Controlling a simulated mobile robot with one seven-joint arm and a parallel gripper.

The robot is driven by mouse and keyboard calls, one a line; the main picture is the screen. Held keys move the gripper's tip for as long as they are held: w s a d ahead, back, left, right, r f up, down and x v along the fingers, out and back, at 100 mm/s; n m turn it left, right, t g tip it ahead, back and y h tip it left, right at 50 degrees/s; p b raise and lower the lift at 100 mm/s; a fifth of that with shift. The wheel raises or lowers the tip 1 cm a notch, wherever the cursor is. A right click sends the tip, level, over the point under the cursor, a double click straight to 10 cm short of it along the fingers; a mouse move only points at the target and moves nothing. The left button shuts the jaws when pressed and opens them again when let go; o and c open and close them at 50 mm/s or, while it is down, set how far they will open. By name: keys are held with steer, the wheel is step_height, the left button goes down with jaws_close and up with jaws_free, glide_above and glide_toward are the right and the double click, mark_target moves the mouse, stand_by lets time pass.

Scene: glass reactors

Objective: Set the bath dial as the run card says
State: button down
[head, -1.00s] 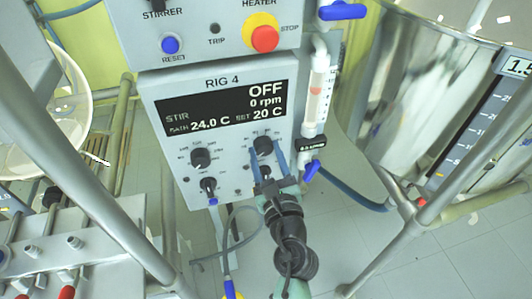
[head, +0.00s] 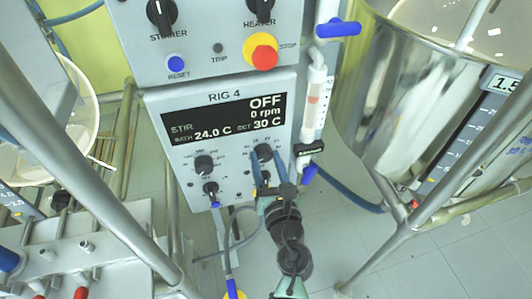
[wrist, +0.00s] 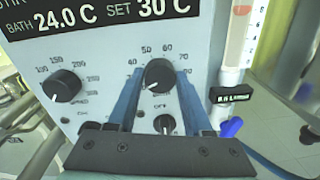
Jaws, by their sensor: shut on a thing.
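The bath dial (wrist: 158,75) is a black knob with a white pointer line, on the right side of the RIG 4 panel. It also shows in the head view (head: 264,153). My gripper (head: 261,168) reaches up to it from below, and its two blue fingers are shut on the dial, one on each side, in the wrist view (wrist: 158,85). The display (head: 228,117) reads OFF, 0 rpm, bath 24.0 C and set 30 C. Scale numbers such as 50, 60 and 70 show around the dial. No run card can be made out.
A stir speed knob (wrist: 63,86) sits left of the dial, and a smaller black knob (wrist: 165,124) lies below it, between my fingers. A flow tube (head: 314,104) with a blue valve stands close on the right. The red stop button (head: 264,58) is above.

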steer(key=m+p, duration=0.3)
steer(key=m, duration=0.1)
steer(key=shift+r+m, duration=0.1)
steer(key=shift+m, duration=0.2)
steer(key=m+p, duration=0.3)
steer(key=m, duration=0.1)
steer(key=shift+d+g, duration=0.15)
steer(key=shift+g, duration=0.15)
steer(key=m+p, duration=0.3)
steer(key=m, duration=0.2)
steer(key=shift+y, duration=0.4)
steer(key=shift+f+m+p, duration=0.15)
steer(key=shift+m+p, duration=0.35)
steer(key=shift+m, duration=0.55)
steer(key=shift+f+m+p, duration=0.1)
steer(key=shift+m+p, duration=0.35)
steer(key=shift+m, duration=0.6)
steer(key=shift+c, duration=1.6)
jaws_free()
steer(key=shift+d, duration=0.1)
steer(key=p+v, duration=0.2)
steer(key=v, duration=1.1)
